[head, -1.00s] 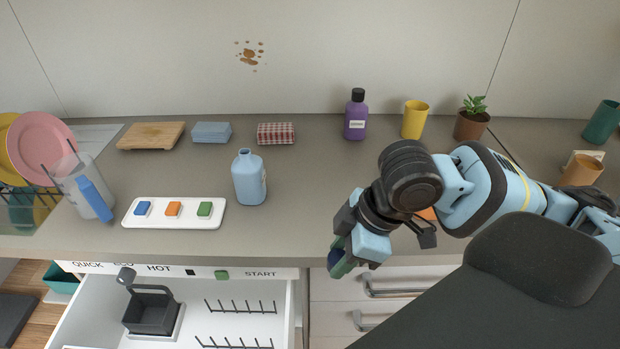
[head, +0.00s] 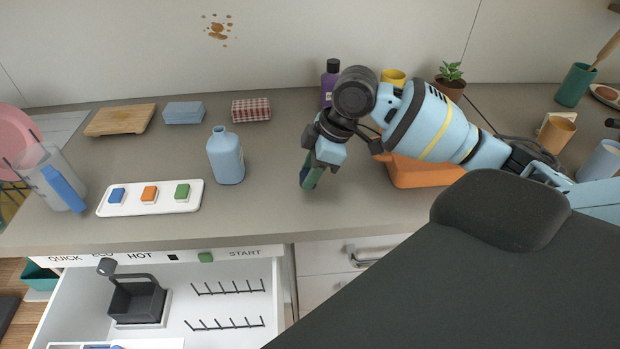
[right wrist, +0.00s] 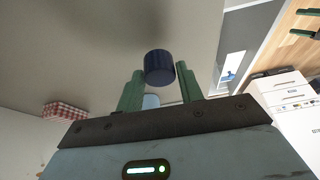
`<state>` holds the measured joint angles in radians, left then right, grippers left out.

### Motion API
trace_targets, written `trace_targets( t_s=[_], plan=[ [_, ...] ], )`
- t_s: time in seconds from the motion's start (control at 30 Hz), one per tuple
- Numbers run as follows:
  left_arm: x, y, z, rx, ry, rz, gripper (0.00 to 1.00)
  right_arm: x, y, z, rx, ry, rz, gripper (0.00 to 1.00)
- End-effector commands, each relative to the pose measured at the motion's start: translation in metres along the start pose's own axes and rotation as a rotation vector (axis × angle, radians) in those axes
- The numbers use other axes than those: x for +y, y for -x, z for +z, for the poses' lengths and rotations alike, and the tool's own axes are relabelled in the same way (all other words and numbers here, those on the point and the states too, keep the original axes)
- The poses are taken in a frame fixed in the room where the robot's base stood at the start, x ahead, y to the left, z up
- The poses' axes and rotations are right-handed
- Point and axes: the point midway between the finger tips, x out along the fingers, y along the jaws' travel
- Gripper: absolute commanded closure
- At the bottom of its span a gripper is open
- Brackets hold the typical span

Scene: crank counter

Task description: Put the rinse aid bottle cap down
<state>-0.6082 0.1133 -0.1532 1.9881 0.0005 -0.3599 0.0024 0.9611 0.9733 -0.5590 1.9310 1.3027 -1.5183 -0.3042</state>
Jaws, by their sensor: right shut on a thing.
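The rinse aid bottle cap is dark blue and shows in the right wrist view (right wrist: 159,67), between the green fingertips of my right gripper (right wrist: 160,88). In the head view my right gripper (head: 311,172) points down over the counter (head: 270,205), right of the open light-blue bottle (head: 226,156). The cap is mostly hidden by the fingers there. The gripper is shut on the cap; I cannot tell whether the cap touches the counter. My left gripper is not in view.
A white tray (head: 193,206) with several coloured tablets lies left of the bottle. An orange object (head: 425,172) is behind my right forearm. A purple bottle (head: 328,92) stands at the back. The dishwasher drawer (head: 230,307) is open below. Counter between bottle and gripper is clear.

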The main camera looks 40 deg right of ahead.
Motion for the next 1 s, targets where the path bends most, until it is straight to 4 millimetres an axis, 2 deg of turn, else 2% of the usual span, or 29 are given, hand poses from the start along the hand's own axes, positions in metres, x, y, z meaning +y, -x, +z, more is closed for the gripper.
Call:
trace_targets(
  t_s=[0.13, 0.37, 0.77, 0.8, 0.93, 1.0],
  plan=[
    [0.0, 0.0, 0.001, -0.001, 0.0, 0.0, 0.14, 0.009, -0.003, 0.0, 0.0, -0.001, -0.001, 0.72],
    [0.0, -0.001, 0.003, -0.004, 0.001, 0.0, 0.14, 0.007, -0.033, 0.013, -0.001, -0.001, -0.001, 0.72],
    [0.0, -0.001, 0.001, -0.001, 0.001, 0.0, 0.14, 0.008, -0.036, 0.014, 0.001, 0.0, 0.002, 0.72],
    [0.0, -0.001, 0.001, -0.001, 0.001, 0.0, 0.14, 0.008, -0.036, 0.014, 0.001, 0.001, 0.002, 0.59],
    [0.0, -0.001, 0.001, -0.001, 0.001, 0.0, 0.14, 0.008, -0.036, 0.014, 0.001, 0.0, 0.002, 0.42],
    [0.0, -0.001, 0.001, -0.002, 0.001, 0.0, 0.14, 0.008, -0.036, 0.014, 0.001, 0.0, 0.002, 0.41]
  ],
)
